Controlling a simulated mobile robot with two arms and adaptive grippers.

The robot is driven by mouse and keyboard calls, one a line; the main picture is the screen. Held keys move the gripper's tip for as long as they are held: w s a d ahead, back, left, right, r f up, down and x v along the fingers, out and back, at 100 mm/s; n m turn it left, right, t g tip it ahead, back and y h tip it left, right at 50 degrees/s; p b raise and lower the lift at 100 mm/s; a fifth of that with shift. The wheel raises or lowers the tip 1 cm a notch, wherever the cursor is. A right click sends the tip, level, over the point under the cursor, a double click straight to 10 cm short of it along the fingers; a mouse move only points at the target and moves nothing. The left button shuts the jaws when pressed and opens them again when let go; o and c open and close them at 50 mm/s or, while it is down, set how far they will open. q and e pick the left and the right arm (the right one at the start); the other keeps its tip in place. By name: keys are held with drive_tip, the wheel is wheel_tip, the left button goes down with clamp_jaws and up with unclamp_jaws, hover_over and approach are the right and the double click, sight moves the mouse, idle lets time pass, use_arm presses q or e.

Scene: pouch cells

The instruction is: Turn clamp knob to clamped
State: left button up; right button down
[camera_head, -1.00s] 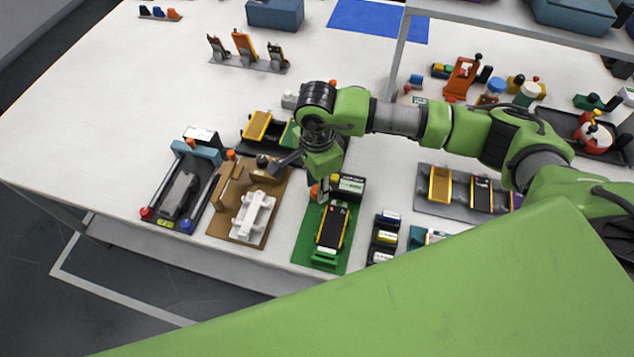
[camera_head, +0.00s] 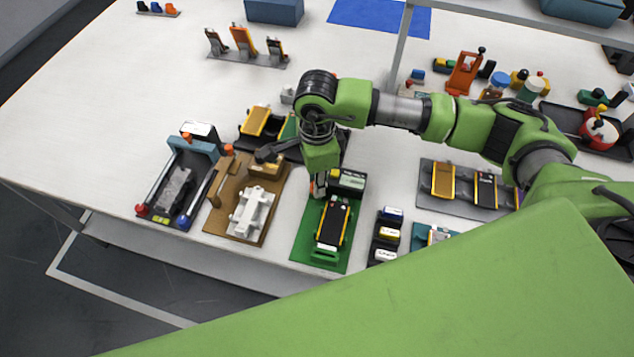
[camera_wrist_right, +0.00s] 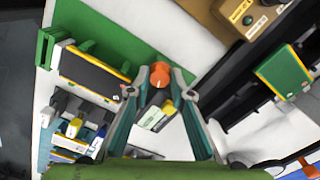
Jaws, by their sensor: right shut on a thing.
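A green fixture (camera_head: 304,248) near the front edge of the table holds a black and yellow pouch cell (camera_head: 333,222). It also shows in the right wrist view (camera_wrist_right: 92,38), with the cell (camera_wrist_right: 92,72) at the left. My right gripper (camera_head: 318,188) points down at the fixture's back left corner. In the right wrist view its fingertips (camera_wrist_right: 159,82) are shut on an orange knob (camera_wrist_right: 160,70), one finger on each side. The knob's base and any position marks are hidden. My left gripper is not in view.
A small box with a display (camera_head: 348,180) stands close right of the gripper. A brown fixture (camera_head: 222,222) with a white part is at the left, and a dark tray (camera_head: 250,138) lies behind. A black rack of small cells (camera_head: 385,236) is at the right.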

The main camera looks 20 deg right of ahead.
drive_tip(key=shift+m+b, duration=0.95)
drive_tip(key=shift+m, duration=0.55)
drive_tip(key=c, duration=2.1)
unclamp_jaws()
drive_tip(key=shift+r, duration=0.1)
wheel_tip(320, 180, up, 12)
drive_tip(key=shift+f, duration=0.1)
